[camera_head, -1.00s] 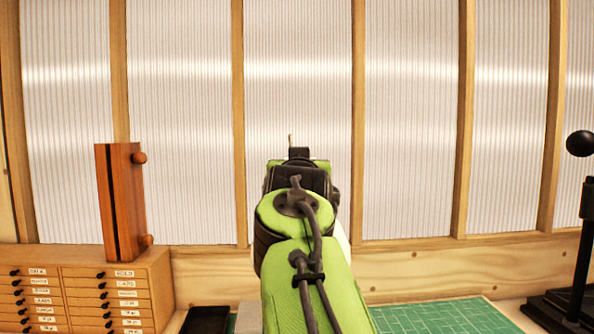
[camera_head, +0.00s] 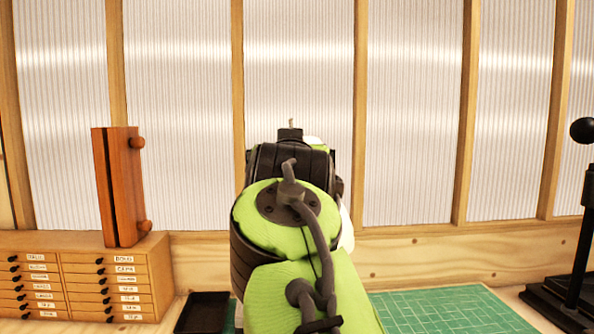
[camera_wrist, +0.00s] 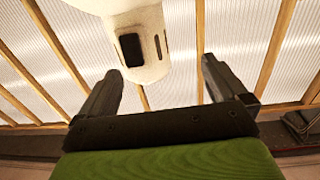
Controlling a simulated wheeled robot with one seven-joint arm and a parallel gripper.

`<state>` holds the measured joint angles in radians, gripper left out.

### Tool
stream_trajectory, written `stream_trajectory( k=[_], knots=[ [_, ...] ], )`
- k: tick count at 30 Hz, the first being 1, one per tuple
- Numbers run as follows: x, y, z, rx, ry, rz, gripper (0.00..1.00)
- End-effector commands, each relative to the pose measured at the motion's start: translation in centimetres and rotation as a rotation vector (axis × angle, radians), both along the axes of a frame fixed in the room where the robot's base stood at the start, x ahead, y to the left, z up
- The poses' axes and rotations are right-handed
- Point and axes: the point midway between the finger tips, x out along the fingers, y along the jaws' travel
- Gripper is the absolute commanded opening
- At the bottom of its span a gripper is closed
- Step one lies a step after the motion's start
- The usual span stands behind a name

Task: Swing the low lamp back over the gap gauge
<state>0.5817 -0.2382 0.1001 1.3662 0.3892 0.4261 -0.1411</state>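In the wrist view a cream rounded body with a black rectangular patch and dark slots, probably the lamp's head (camera_wrist: 142,45), hangs at the top beyond my fingertips. My gripper (camera_wrist: 161,70) is open, its two dark fingers spread to either side of the lower end of this body. I cannot tell whether either finger touches it. In the head view my green and black arm hides the gripper and most of what lies behind it; only small white slivers show beside the arm. I cannot make out the gap gauge in either view.
A wooden drawer cabinet (camera_head: 85,280) stands at left with a reddish-brown wooden piece (camera_head: 122,187) on it. A black tray (camera_head: 203,313) lies beside it. A green cutting mat (camera_head: 440,310) lies right of my arm. A black lever device (camera_head: 573,240) stands far right.

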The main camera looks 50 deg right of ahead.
Motion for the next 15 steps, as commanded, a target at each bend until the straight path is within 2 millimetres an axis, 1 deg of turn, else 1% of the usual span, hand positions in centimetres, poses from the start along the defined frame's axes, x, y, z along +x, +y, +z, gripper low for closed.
stream_trajectory(
  k=[1, 6, 10, 15],
  knots=[
    [-1.2, 1.1, -0.2, -0.003, -0.007, -0.002, 0.99],
    [-4.6, 4.3, -0.1, -0.001, -0.008, -0.012, 0.99],
    [-6.3, 5.9, 0.0, 0.002, -0.008, -0.017, 0.99],
    [-7.0, 6.6, 0.1, 0.003, -0.006, -0.018, 0.99]
  ],
)
